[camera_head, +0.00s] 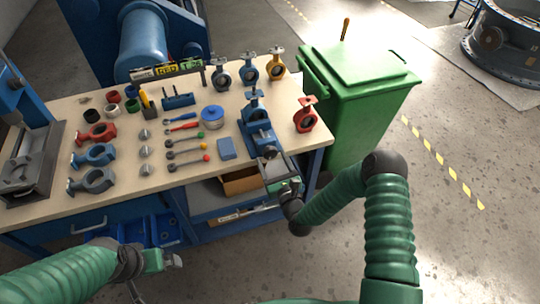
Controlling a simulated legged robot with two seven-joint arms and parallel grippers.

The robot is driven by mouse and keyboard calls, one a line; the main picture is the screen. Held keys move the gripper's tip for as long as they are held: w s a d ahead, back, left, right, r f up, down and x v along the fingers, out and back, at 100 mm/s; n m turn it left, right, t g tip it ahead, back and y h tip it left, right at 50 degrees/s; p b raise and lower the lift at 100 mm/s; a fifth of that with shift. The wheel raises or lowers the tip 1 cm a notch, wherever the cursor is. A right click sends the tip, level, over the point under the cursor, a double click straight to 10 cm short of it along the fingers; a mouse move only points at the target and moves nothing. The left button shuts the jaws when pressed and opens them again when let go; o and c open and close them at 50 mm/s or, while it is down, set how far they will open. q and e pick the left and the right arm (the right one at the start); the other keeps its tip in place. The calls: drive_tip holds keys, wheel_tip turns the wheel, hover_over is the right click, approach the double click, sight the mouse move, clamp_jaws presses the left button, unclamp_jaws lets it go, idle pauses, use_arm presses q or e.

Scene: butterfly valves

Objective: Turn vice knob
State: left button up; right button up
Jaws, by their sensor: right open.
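The blue vice (258,138) is mounted near the right front edge of the workbench, with a blue butterfly valve (256,105) in its jaws. Its grey front end (270,152) faces the bench's front edge; I cannot make out the knob clearly. My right gripper (282,180) is open, just in front of and below the vice at the bench edge. I cannot tell whether it touches the vice. My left gripper (174,261) is low in front of the bench, away from the vice; its jaws are too small to read.
The workbench (228,177) carries valve bodies, coloured-knob levers and several small parts. A red valve (305,115) stands right of the vice. A green bin (365,95) stands close to the bench's right side. An open shelf with a cardboard box (238,183) lies below.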

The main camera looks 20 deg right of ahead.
drive_tip(key=shift+w, duration=0.8)
drive_tip(key=shift+w+d+f, duration=0.1)
drive_tip(key=shift+w+d, duration=0.2)
drive_tip(key=shift+w, duration=0.2)
drive_tip(key=shift+a, duration=0.2)
drive_tip(key=c, duration=1.4)
use_arm(q)
drive_tip(key=shift+d, duration=0.2)
use_arm(e)
drive_tip(key=shift+o, duration=0.2)
